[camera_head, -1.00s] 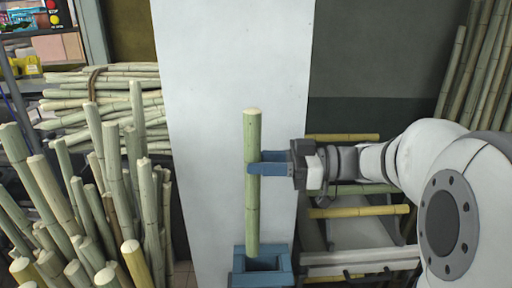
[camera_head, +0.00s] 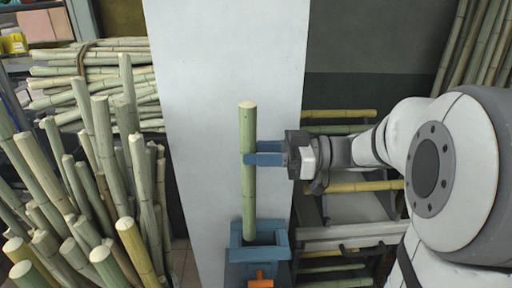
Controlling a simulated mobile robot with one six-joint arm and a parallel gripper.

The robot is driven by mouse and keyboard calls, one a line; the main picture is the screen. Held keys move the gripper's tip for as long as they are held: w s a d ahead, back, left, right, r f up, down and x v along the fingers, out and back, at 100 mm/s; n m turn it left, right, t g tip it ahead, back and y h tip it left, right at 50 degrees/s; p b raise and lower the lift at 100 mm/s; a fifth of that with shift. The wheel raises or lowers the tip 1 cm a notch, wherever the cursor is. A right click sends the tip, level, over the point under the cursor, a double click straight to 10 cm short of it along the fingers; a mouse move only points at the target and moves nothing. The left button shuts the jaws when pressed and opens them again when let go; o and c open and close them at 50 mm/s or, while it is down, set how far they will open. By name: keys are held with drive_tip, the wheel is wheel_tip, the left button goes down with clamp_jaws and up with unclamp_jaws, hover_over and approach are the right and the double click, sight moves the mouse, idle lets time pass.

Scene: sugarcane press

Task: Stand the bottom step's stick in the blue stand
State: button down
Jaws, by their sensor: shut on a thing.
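The stick (camera_head: 248,200) is a green sugarcane piece held upright. My gripper (camera_head: 250,158) is shut on it around its middle, coming from the right with blue fingers. The stick's lower end is at the blue stand (camera_head: 236,254), a square open-topped holder, and overlaps its opening near the back left. I cannot tell whether the end is inside the opening or just behind or above it. The rack of steps (camera_head: 350,235) is at the right, partly hidden by my arm, with several sticks on it.
Many loose canes (camera_head: 100,190) stand at the left, with a tied bundle (camera_head: 100,85) behind them. A white panel (camera_head: 220,60) stands behind the stick. An orange part (camera_head: 261,280) is at the stand's front. More canes (camera_head: 475,45) lean at the back right.

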wheel_tip(320, 180, down, 10)
drive_tip(key=b, duration=1.2)
drive_tip(key=shift+f, duration=0.1)
idle(0.7)
drive_tip(key=shift+c, duration=2.1)
unclamp_jaws()
drive_tip(key=d+b, duration=0.3)
drive_tip(key=d, duration=0.4)
drive_tip(key=shift+s+b, duration=0.35)
drive_tip(key=shift+s, duration=0.05)
